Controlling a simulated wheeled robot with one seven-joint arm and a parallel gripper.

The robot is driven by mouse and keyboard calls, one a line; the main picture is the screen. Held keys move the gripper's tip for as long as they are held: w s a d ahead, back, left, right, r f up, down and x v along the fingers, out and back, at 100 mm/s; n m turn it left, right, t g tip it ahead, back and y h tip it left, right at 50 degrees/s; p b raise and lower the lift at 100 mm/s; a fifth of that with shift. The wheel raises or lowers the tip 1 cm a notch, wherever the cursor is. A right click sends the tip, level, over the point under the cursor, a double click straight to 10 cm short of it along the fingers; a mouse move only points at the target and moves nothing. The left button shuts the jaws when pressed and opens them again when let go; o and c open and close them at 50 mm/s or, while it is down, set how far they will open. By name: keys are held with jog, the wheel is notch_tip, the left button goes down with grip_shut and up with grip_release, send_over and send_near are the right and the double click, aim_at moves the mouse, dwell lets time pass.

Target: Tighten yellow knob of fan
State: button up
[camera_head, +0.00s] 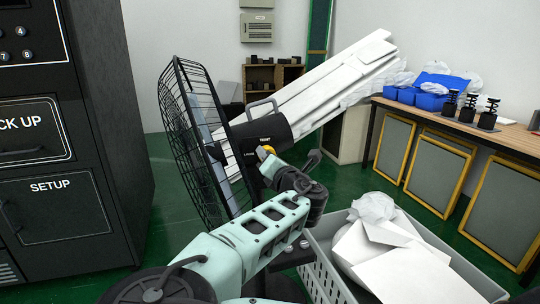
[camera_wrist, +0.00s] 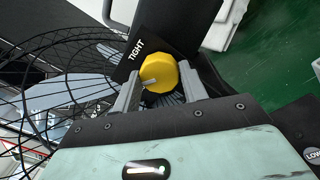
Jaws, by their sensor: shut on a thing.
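The fan (camera_head: 200,140) stands in the middle of the head view, with a black wire cage and a dark motor housing. Its yellow knob (camera_head: 265,151) sits on the side of the housing, partly hidden by my gripper (camera_head: 272,165). In the wrist view the yellow knob (camera_wrist: 158,74) lies between the two grey fingers of my gripper (camera_wrist: 160,88). The fingers are shut on its sides. A "TIGHT" label (camera_wrist: 136,48) shows on a dark plate beside the knob. The fan cage (camera_wrist: 60,85) fills the left of the wrist view.
A black cabinet (camera_head: 60,200) marked "SETUP" stands at the left. A grey crate (camera_head: 325,275) with white scraps is at the lower right. A wooden table (camera_head: 480,128) with blue bins (camera_head: 430,95) stands at the right. White boards (camera_head: 330,85) lean behind the fan.

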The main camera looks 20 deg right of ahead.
jog(key=m+h+p, duration=0.1)
jog(key=m+p, duration=0.1)
jog(key=m, duration=1)
dwell(0.5)
jog(key=o, duration=1)
jog(key=shift+a, duration=0.1)
jog(key=s+f+p, duration=0.1)
jog(key=s+p, duration=0.8)
jog(key=s, duration=0.8)
jog(key=shift+s, duration=0.2)
